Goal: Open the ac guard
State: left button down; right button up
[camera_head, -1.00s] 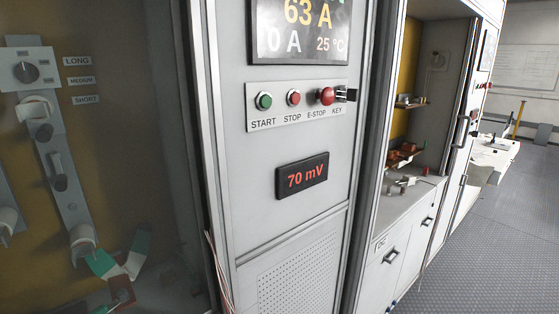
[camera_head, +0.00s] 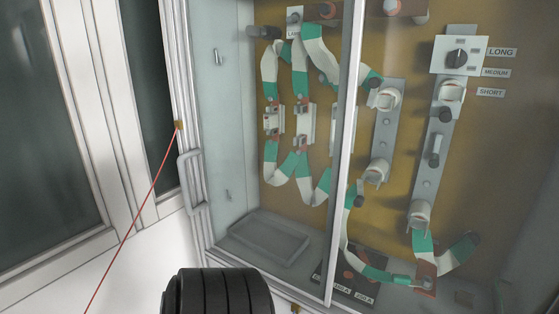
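The glass-fronted cabinet fills the right of the view, with a metal guard frame (camera_head: 345,150) standing upright across its front. A grey bar handle (camera_head: 189,180) sits on the cabinet's left frame. The right part of the interior shows through a tinted pane; I cannot tell whether glass covers the left part, or whether the guard is open or shut. Inside are green and white banded leads (camera_head: 313,52) and a rotary switch (camera_head: 457,58) by labels LONG, MEDIUM and SHORT. Neither of my grippers is in view.
A dark ribbed cylinder (camera_head: 217,292) stands at the bottom, in front of the cabinet; I cannot tell whether it is mine. A thin red line (camera_head: 132,219) runs from the left frame to the lower left. Windowed panels (camera_head: 45,130) stand at the left.

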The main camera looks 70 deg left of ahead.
aim_at(359, 9)
jog(key=u, duration=1.25)
jog(key=k, duration=0.1)
jog(key=u, duration=1.05)
